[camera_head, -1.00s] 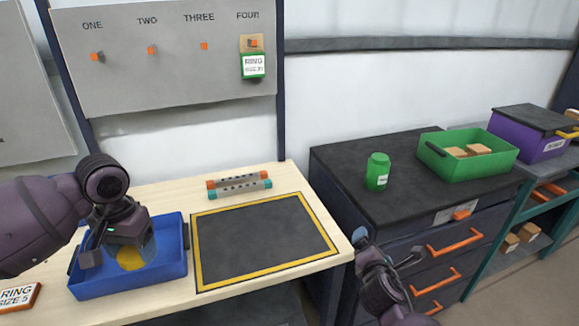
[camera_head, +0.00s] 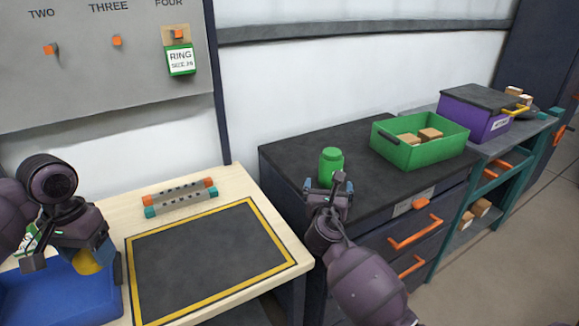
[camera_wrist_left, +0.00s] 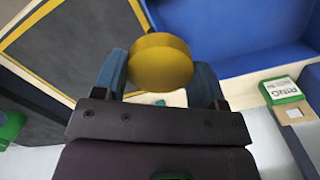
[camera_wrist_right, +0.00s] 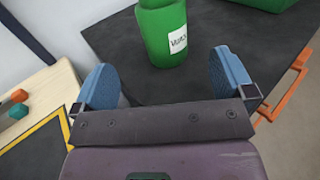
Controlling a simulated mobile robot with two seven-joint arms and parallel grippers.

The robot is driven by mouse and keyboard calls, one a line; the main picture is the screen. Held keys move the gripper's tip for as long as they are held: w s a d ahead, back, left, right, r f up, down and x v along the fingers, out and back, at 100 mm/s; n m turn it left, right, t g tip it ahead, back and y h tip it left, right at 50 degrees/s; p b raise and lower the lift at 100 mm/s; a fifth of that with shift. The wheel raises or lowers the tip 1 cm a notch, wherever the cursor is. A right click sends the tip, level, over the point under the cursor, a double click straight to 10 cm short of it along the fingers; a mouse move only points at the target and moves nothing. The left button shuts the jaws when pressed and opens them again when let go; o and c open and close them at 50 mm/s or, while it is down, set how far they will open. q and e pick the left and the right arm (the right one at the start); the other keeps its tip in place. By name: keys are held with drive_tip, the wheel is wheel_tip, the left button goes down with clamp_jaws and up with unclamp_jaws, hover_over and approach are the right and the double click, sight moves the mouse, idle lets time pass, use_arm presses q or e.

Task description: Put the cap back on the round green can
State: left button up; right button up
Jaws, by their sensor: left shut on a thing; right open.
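The round green can (camera_head: 331,162) stands upright on the dark top of the drawer cabinet; it also shows in the right wrist view (camera_wrist_right: 163,35) with a white label. My right gripper (camera_head: 329,187) is open just in front of the can, and its fingers are apart and empty in the right wrist view (camera_wrist_right: 163,80). My left gripper (camera_head: 68,247) is shut on a round yellow cap (camera_wrist_left: 160,62), held between its fingertips in the left wrist view. In the head view the cap (camera_head: 88,262) shows partly behind the gripper, over the blue bin's area.
A blue bin (camera_head: 115,300) sits on the wooden table beside a yellow-edged black mat (camera_head: 205,265). A rack with orange and teal ends (camera_head: 180,197) lies behind the mat. A green crate with blocks (camera_head: 425,152) and a purple box (camera_head: 475,122) stand right of the can.

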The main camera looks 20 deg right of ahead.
sight(331, 170)
use_arm(q)
drive_tip(key=shift+f+b, duration=0.4)
drive_tip(key=shift+f, duration=0.4)
use_arm(e)
drive_tip(key=x, duration=0.5)
drive_tip(key=shift+w+d+f, duration=0.15)
drive_tip(key=shift+w, duration=0.1)
use_arm(q)
drive_tip(key=shift+f, duration=0.1)
use_arm(e)
drive_tip(key=shift+w+d, duration=0.4)
drive_tip(key=shift+w, duration=0.15)
drive_tip(key=b+x, duration=0.1)
drive_tip(key=x, duration=0.3)
drive_tip(key=shift+w+d, duration=0.15)
drive_tip(key=shift+d, duration=0.1)
drive_tip(key=shift+w+d, duration=0.2)
drive_tip(key=shift+w, duration=0.05)
use_arm(q)
drive_tip(key=shift+f, duration=0.95)
use_arm(e)
drive_tip(key=shift+r, duration=0.2)
